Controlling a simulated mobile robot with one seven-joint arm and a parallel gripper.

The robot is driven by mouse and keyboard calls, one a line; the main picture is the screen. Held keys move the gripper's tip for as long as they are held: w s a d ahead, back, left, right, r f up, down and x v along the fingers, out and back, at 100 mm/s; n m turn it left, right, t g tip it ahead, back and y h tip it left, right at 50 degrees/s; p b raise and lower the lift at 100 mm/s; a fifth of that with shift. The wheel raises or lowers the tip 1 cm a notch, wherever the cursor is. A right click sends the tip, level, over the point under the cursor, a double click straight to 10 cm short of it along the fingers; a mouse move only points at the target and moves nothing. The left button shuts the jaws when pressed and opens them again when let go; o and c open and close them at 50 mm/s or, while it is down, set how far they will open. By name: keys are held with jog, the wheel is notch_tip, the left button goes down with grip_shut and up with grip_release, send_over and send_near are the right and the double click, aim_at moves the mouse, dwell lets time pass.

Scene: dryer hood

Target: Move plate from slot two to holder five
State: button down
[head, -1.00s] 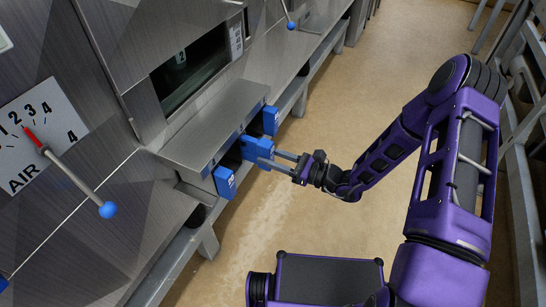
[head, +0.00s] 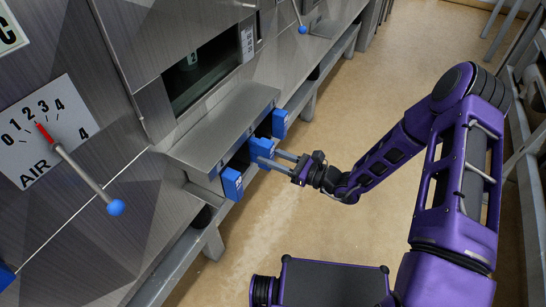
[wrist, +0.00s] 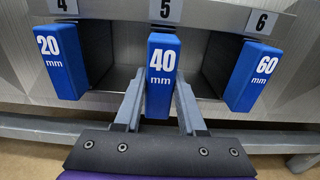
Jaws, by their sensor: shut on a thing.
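The blue plate marked 40 mm (wrist: 163,60) is under the label 5 in the wrist view, and my gripper (wrist: 159,82) has one finger on each side of it, shut on it. In the head view it is the middle blue plate (head: 262,150), with my gripper (head: 272,161) reaching it from the right. How deep the plate sits in holder five (wrist: 166,11) is hard to tell. A blue 20 mm plate (wrist: 60,62) is in holder four and a blue 60 mm plate (wrist: 252,75) in holder six.
The holders hang under a metal ledge (head: 225,128) on the machine front. A lever with a blue knob (head: 115,207) sticks out at the left, by a dial (head: 45,130). A metal frame (head: 535,170) stands at the right. Open floor (head: 330,110) lies between.

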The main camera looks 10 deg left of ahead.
jog(key=shift+x, duration=1.15)
jog(key=shift+c, duration=2)
grip_release()
jog(key=v, duration=1.7)
jog(key=shift+d+p, duration=0.2)
jog(key=shift+p, duration=0.2)
jog(key=shift+s, duration=0.1)
